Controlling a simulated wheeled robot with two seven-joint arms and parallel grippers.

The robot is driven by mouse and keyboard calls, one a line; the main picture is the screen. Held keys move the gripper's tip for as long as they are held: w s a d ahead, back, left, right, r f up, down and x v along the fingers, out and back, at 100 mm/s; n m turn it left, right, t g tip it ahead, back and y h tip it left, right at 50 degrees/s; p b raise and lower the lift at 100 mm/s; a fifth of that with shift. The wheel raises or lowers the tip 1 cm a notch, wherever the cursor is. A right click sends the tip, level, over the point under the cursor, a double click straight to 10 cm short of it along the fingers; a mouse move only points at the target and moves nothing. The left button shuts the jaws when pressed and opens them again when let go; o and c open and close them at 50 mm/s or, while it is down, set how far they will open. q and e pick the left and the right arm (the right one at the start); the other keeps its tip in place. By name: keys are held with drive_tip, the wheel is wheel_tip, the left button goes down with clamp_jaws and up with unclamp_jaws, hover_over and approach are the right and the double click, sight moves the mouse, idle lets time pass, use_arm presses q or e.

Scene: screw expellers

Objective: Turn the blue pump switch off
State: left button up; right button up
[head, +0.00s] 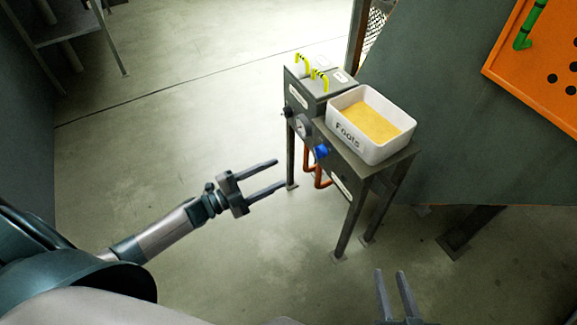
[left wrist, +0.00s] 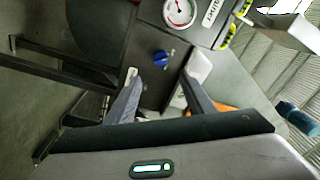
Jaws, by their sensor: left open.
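The blue pump switch (head: 321,151) is a small blue knob on the front face of the grey stand, below the white tub. In the left wrist view the blue switch (left wrist: 163,59) shows ahead of the fingers, near the dial gauge. My left gripper (head: 280,173) is open and empty, pointing at the stand from the left, with a gap between its fingertips and the switch. Its fingers also show in the left wrist view (left wrist: 160,85). My right gripper (head: 392,275) shows at the bottom edge, fingers apart, with nothing between them.
A white tub (head: 345,132) labelled "Foots" holds yellow material on top of the stand. Yellow levers (head: 303,63) rise from the box behind it. A round gauge (head: 301,126) is left of the switch. An orange panel (head: 530,65) is at upper right.

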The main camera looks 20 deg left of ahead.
use_arm(q)
drive_tip(key=shift+v, duration=1.95)
drive_tip(key=shift+s+d, duration=0.1)
